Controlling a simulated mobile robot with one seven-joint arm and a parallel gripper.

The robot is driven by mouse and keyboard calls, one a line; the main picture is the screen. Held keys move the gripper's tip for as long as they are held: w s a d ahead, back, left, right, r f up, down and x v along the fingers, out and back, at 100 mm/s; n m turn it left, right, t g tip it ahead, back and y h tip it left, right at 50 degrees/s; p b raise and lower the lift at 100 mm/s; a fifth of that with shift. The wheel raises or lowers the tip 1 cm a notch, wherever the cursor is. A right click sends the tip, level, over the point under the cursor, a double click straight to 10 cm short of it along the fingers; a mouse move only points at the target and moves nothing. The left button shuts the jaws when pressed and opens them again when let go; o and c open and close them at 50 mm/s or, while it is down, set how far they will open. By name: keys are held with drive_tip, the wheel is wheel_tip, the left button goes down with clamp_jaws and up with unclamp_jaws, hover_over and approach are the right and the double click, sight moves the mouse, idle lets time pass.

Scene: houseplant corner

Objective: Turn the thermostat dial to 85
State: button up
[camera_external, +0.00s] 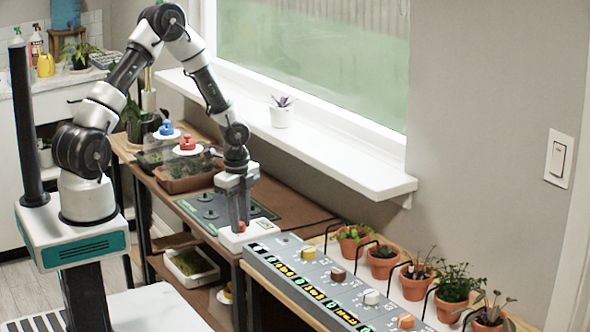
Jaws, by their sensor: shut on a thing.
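My gripper (240,224) points straight down at the near end of the green mat. It is shut on a small red knob (241,228) on top of a low white box (232,241). The fingers hide much of the knob, and no number on it can be read. This white box looks like the thermostat and the red knob its dial, but no label shows. A grey control panel (285,278) stands just to the right, with lit displays and a yellow (309,252), a brown (338,273), a white (371,297) and an orange knob (405,321).
Several potted plants (452,284) stand behind dark wire hoops right of the panel. The green mat (255,207), seedling trays (187,178), and clear covers with blue (167,128) and red (187,142) tops lie left. A white windowsill (330,157) juts out behind my gripper.

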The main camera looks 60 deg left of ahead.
idle(0.4)
drive_tip(key=o, duration=1)
drive_tip(key=shift+o, duration=0.2)
drive_tip(key=shift+r, duration=0.1)
wheel_tip(320, 180, up, 17)
drive_tip(key=p, duration=0.3)
drive_tip(key=shift+s, duration=0.35)
drive_tip(key=shift+r, duration=0.1)
drive_tip(key=s+d+r+n+t+p, duration=0.2)
drive_tip(key=s+r+n, duration=0.5)
drive_tip(key=r, duration=0.7)
drive_tip(key=s+d+r+n+t+p, duration=0.3)
drive_tip(key=s+r+n, duration=0.4)
drive_tip(key=s+r, duration=0.4)
wheel_tip(320, 180, up, 3)
drive_tip(key=d+p, duration=0.1)
drive_tip(key=p, duration=0.1)
drive_tip(key=shift+s+p, duration=0.25)
drive_tip(key=shift+p, duration=0.15)
